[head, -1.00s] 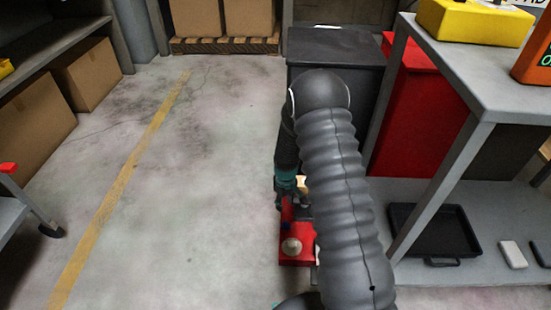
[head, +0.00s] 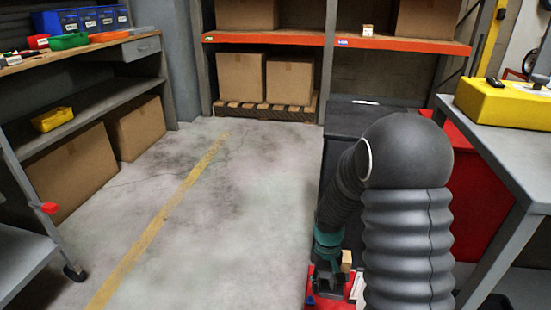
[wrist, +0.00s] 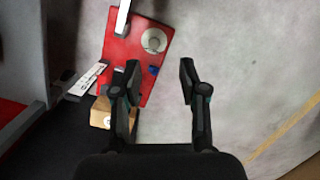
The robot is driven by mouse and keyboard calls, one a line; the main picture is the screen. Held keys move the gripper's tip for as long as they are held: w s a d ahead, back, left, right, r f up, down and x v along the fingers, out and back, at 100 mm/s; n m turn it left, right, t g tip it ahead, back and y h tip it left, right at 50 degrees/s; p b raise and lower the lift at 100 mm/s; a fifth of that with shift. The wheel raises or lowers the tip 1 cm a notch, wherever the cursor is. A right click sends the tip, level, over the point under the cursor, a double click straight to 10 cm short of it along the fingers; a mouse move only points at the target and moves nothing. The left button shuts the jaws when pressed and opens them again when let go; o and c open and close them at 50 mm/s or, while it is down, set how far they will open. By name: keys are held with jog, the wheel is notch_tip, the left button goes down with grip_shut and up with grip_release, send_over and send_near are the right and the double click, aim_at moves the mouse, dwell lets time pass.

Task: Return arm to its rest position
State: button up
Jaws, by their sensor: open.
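My gripper (wrist: 158,82) is open in the wrist view, its two black fingers apart with nothing between them but bare floor and the edge of a red board below. In the head view my gripper (head: 328,280) hangs low at the end of my grey arm, which covers much of the right side. The red board (wrist: 125,48) carries a round pale disc (wrist: 154,40) and a small blue piece (wrist: 153,70). The board also shows at the bottom of the head view (head: 322,303), mostly hidden. A wooden block (wrist: 101,113) lies beside it.
A dark cabinet (head: 350,118) and a red cabinet (head: 480,195) stand behind my arm. A grey table (head: 515,130) with a yellow case (head: 510,104) is at right. A workbench (head: 85,60) is at left. The floor (head: 230,230) between is clear.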

jog(key=s+r+t, duration=0.2)
jog(key=s+r, duration=0.4)
jog(key=r, duration=0.3)
jog(key=s+d+r+m+t, duration=0.1)
jog(key=s+r+t, duration=0.2)
jog(key=s+r, duration=0.3)
jog(key=s+d+r+m+t, duration=0.1)
jog(key=s+r, duration=0.5)
jog(key=r, duration=0.7)
jog(key=shift+r+t, duration=0.25)
jog(key=shift+t, duration=0.65)
jog(key=shift+s, duration=0.1)
